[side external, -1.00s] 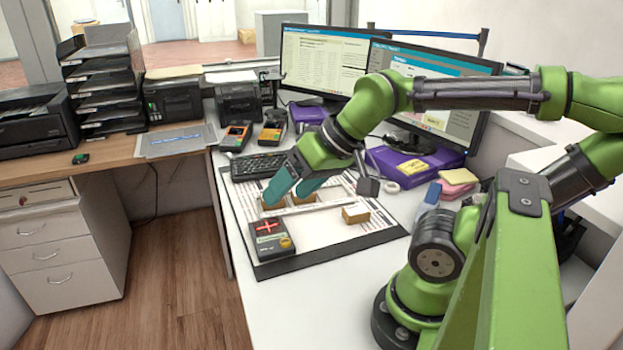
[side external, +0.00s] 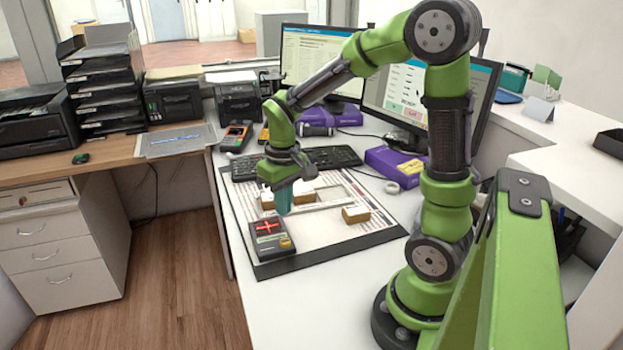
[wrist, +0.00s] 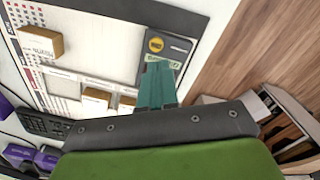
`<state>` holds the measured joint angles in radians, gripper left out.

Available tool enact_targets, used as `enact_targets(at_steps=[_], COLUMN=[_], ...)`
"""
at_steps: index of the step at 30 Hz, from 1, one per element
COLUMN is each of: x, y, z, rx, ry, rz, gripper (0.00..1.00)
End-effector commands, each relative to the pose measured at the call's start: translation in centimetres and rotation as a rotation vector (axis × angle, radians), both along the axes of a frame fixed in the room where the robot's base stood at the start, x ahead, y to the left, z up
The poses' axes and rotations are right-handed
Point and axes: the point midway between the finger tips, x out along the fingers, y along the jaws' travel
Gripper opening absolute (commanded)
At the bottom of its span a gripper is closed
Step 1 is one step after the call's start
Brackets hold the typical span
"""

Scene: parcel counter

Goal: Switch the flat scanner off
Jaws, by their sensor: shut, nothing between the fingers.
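The flat scanner (side external: 272,237) is a dark box lying on the front left corner of the desk mat. It shows a lit red cross and has a yellow round knob (side external: 286,243) at its right end. My gripper (side external: 283,212) points straight down just behind the scanner, its teal fingers shut and empty. In the wrist view, the fingertips (wrist: 157,66) overlap the scanner's lower edge, and the yellow knob (wrist: 156,44) shows beyond them. The red cross is hidden there. I cannot tell whether the fingertips touch the scanner.
Small tan blocks (side external: 355,214) and a white frame lie on the desk mat (side external: 330,250). A keyboard (side external: 330,159), a purple box (side external: 395,162) and monitors stand behind. The white counter in front of the mat is clear.

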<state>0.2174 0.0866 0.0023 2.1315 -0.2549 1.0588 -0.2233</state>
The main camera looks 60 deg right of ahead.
Motion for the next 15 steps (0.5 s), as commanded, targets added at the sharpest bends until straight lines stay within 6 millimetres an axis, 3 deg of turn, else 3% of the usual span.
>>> enact_targets(at_steps=[8,15], x=[0.5,0.5], y=[-0.7,-0.7], z=[-0.8,-4.0], rx=[-0.020,-0.019], ry=[0.027,0.028], rz=[0.081,0.078], gripper=[0.00,0.00])
